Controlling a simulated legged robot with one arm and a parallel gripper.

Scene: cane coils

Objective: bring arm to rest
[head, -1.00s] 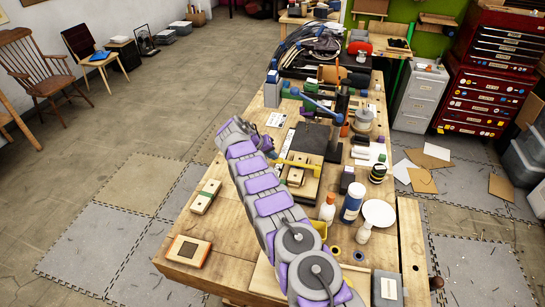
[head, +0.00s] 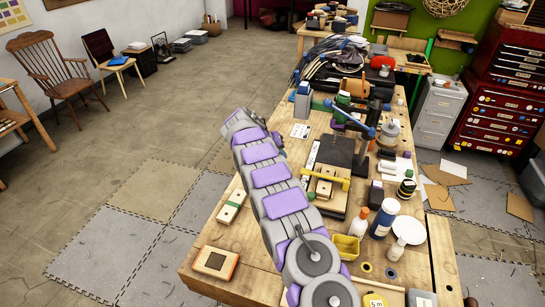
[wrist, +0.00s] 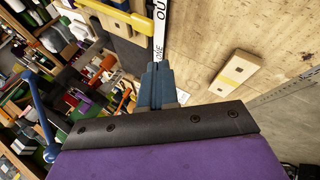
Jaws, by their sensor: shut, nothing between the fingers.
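My arm of grey and purple links rises from the bottom of the head view over the left half of the workbench (head: 262,243). In the head view its far end hides most of my gripper. In the wrist view my gripper (wrist: 157,70) shows as two blue-grey fingers pressed together, shut and empty. The fingers point over the bench, beside a white strip with black letters (wrist: 160,28). They appear apart from the wooden block (wrist: 238,75) to their right.
A dark plate (head: 337,151), wooden pieces with a yellow bar (head: 330,177), bottles (head: 384,219) and a yellow bin (head: 346,247) stand right of my arm. An orange-edged wooden box (head: 215,262) lies at the near left corner. Open floor (head: 110,250) lies left of the bench.

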